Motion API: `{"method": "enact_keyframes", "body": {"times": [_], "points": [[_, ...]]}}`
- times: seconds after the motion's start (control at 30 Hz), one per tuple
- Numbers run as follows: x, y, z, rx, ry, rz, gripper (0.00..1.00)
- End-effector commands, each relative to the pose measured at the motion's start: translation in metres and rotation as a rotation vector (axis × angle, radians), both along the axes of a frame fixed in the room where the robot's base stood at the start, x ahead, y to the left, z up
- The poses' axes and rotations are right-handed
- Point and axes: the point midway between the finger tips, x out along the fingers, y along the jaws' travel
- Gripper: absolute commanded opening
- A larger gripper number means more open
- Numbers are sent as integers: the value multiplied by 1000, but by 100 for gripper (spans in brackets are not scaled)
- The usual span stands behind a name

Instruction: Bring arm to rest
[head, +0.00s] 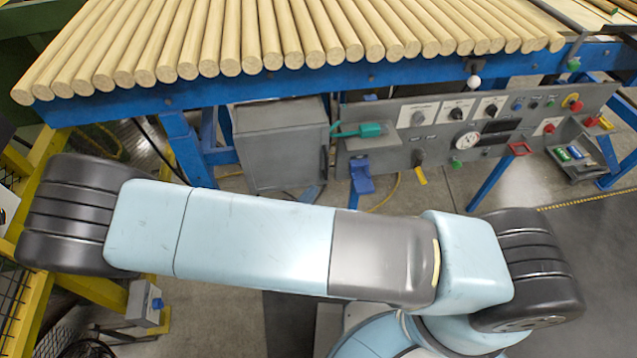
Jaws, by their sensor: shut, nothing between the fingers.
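My arm (250,245) stretches across the lower part of the head view, from a dark joint at the right to a dark joint at the far left. Its links are pale blue and grey. The arm is bent at both dark joints, and the links beyond the left joint are out of sight. My gripper is not in this view.
A blue-framed rack (330,85) carries a row of round wooden poles (290,35) at the back. Below it stand a grey cabinet (280,145) and a control panel (470,125) with knobs and a gauge. A yellow frame (35,185) stands close to the arm at left.

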Motion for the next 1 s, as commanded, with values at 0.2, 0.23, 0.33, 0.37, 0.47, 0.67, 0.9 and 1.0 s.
{"method": "enact_keyframes", "body": {"times": [0.2,0.23,0.33,0.37,0.47,0.67,0.9,1.0], "points": [[-37,10,0,-1,1,-8,0],[-42,11,0,-1,0,-9,0],[-54,14,0,-1,0,-10,0],[-57,15,0,-1,0,-10,0],[-64,17,1,-1,0,-12,0],[-69,19,1,-1,0,-12,0],[-66,22,1,20,17,-13,0],[-60,31,2,74,61,-10,0]]}}
